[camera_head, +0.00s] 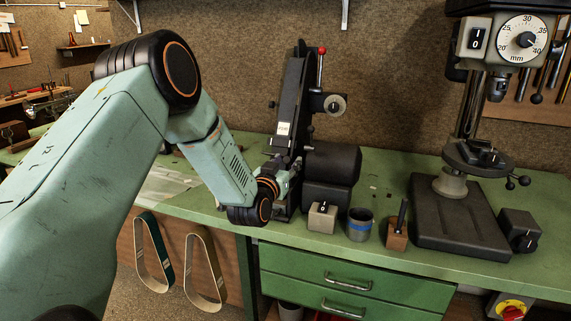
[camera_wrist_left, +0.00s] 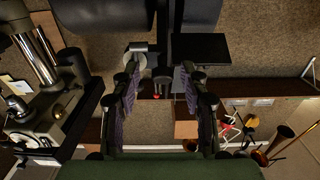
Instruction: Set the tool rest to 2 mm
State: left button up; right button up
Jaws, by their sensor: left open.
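The belt grinder (camera_head: 291,110) stands upright on the green bench, black with a pale label and a red-knobbed lever. Its tool rest cannot be picked out clearly; the low front of the grinder is partly hidden behind my left gripper. My left gripper (camera_head: 290,170) is at the grinder's lower front, its fingers small and partly hidden by my wrist. In the left wrist view, the left gripper (camera_wrist_left: 160,74) has its two fingers apart, with dark grinder parts beyond the tips and nothing clearly held. A flat black plate (camera_wrist_left: 200,48) shows beyond the right finger. My right gripper is out of view.
A small switch box (camera_head: 322,217), a grey cup with a blue band (camera_head: 360,225) and a wooden block with a handle (camera_head: 397,234) stand along the bench front. The drill press (camera_head: 462,215) stands right. Two belts (camera_head: 154,254) hang below the bench at left.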

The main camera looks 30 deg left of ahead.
pick_arm(q)
jog(key=shift+s+a, duration=0.1)
jog(key=shift+a, duration=0.05)
jog(key=shift+c, duration=0.3)
jog(key=shift+c, duration=0.9)
grip_shut()
